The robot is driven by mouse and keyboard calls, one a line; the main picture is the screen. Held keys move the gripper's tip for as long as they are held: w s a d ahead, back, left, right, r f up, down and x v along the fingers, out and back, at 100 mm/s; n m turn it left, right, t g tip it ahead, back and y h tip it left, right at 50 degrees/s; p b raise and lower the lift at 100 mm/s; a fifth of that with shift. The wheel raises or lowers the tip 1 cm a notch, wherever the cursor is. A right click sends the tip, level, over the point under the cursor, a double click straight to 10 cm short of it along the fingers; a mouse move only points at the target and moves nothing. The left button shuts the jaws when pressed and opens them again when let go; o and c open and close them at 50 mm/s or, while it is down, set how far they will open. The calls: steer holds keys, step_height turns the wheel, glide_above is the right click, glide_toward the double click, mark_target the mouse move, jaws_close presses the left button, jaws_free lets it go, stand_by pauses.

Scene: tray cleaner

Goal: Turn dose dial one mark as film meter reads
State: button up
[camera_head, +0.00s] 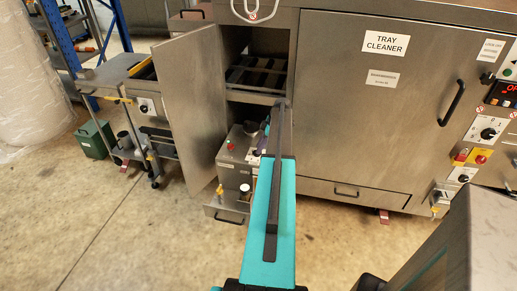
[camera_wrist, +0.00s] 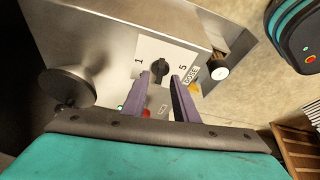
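The dose dial (camera_wrist: 160,68) is a black knob on a white plate (camera_wrist: 150,50) marked 1 and 5, beside a DOSE label, in the wrist view. My gripper (camera_wrist: 168,76) has two purple fingers standing apart. Their tips are close to the dial, and I cannot tell whether they touch it. The exact mark that the dial points at is too small to read. In the head view my gripper (camera_head: 262,143) is mostly behind my arm, at the dosing box (camera_head: 232,172) in the open bay. The dial is hidden there. I cannot make out a film meter.
An open door (camera_head: 192,105) stands left of the bay. The closed tray cleaner door (camera_head: 375,120) is to the right.

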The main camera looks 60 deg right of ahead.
steer(key=shift+x, duration=1.15)
jaws_close()
steer(key=shift+m+b, duration=0.4)
steer(key=shift+m, duration=0.1)
steer(key=m+b, duration=0.1)
steer(key=m+h+b, duration=0.1)
steer(key=m, duration=0.1)
steer(key=shift+a+f+t+h+b, duration=0.1)
steer(key=shift+a+t+h+b, duration=0.2)
steer(key=shift+t+b, duration=0.1)
steer(key=m+h+b, duration=0.1)
steer(key=m, duration=0.2)
steer(key=m+h+b, duration=0.1)
steer(key=m, duration=0.1)
steer(key=shift+m, duration=0.4)
